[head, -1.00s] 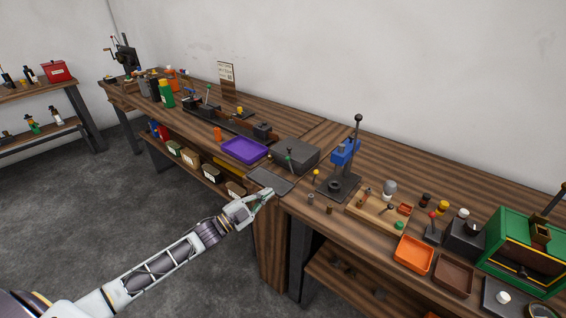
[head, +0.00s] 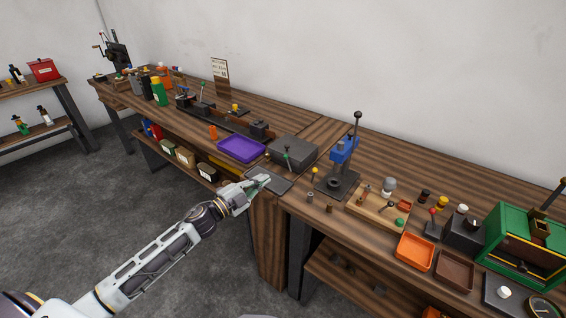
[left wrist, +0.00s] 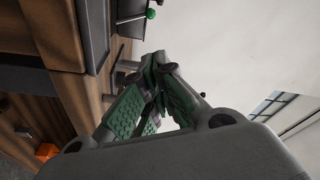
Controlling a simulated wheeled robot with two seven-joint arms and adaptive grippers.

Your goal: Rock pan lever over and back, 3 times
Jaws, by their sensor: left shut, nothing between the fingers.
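A short dark lever with a green knob (head: 285,156) stands at the front of a grey box (head: 300,149) on the bench. I take it for the pan lever; its tilt is hard to judge. A flat dark pan (head: 281,187) lies in front of the box at the bench edge. My left gripper (head: 262,179) is shut and empty over the pan's left part, apart from the lever. In the left wrist view its green-padded fingers (left wrist: 165,80) meet, and the green knob (left wrist: 151,13) shows beyond them at the top. My right gripper is not in view.
A purple tray (head: 240,149) sits left of the box. A blue press (head: 343,152) with a tall lever and a yellow-knobbed pin (head: 315,171) stand to its right. Farther right are an orange tray (head: 413,252) and a green machine (head: 520,250).

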